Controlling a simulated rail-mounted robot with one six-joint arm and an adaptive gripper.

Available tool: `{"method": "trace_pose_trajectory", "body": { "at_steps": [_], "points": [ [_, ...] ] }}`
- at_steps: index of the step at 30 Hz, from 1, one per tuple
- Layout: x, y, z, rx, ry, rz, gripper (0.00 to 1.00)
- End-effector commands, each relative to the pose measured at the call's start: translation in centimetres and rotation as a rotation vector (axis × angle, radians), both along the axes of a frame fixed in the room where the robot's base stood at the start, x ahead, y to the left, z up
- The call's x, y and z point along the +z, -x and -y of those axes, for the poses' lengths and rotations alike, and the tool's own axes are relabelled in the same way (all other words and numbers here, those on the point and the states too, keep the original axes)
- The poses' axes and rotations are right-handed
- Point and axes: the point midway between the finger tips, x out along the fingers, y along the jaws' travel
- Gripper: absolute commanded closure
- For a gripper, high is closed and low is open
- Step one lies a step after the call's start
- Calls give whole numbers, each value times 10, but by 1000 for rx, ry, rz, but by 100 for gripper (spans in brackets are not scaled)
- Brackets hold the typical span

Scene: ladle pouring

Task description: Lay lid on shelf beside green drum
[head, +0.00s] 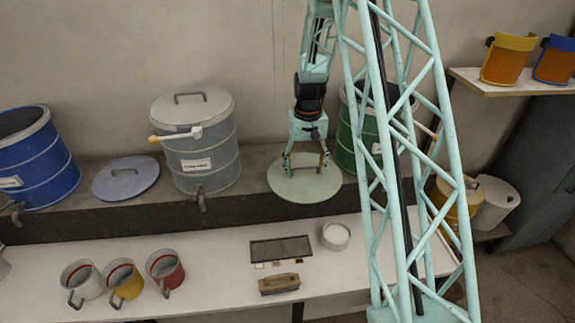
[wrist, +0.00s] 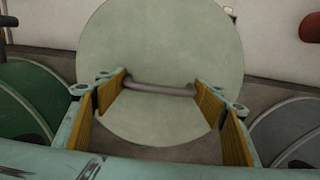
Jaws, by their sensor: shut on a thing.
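My gripper (head: 306,166) is shut on the handle of the pale green lid (head: 300,188). The lid lies flat, handle up, at the shelf (head: 255,160) just left of the green drum (head: 348,150); I cannot tell whether it touches the shelf. The wrist view shows the lid's grey handle (wrist: 158,89) between the finger pads (wrist: 160,100) and the round pale face of the lid (wrist: 165,45) behind. The green drum is partly hidden by my arm in the head view. It also shows at the left of the wrist view (wrist: 22,95).
A grey drum (head: 205,155) with its lid on and a white ladle (head: 180,135) at its side stands left. A blue-grey lid (head: 126,178) and blue drum (head: 40,150) are further left. Several mugs (head: 123,280), a dark tray (head: 280,248) and a white bowl (head: 336,236) stand on the front bench.

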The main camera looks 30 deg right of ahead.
Motion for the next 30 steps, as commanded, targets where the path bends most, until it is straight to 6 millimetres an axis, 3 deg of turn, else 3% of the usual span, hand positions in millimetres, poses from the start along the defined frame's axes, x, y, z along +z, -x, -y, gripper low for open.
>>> {"method": "trace_pose_trajectory", "body": {
  "at_steps": [11,30],
  "points": [
    [-1,-12,1,0,0,0,53],
    [-10,-104,9,1,0,1,53]
  ]
}}
